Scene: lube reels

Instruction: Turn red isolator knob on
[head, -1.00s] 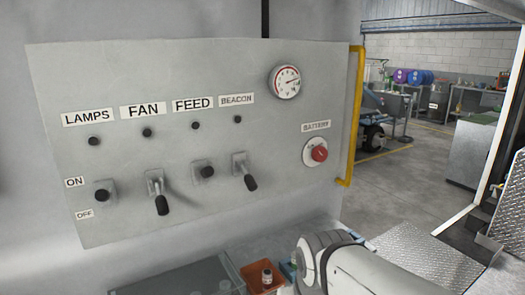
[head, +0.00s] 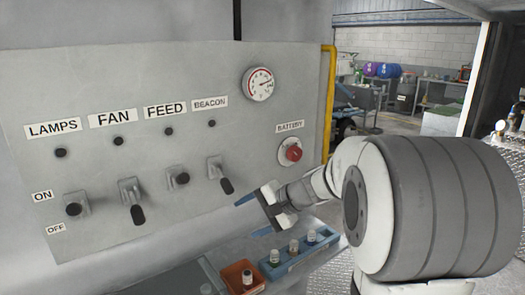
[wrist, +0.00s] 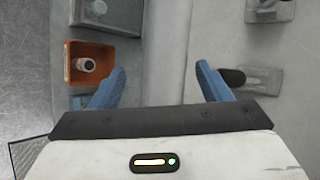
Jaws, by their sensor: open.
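The red isolator knob (head: 293,153) sits on a round pale plate under the BATTERY label (head: 290,127), at the right side of the grey panel (head: 110,95). My gripper (head: 250,198) is in front of the panel, below and left of the knob, apart from it. In the wrist view my gripper's blue fingers (wrist: 160,85) are spread with nothing between them. The knob does not show in the wrist view.
Toggle switches line the panel, with the BEACON lever (head: 222,177) closest to my gripper. A yellow rail (head: 328,100) edges the panel's right. Below are an orange bin (head: 232,275) holding a small bottle and a blue tray (head: 325,238) with several bottles.

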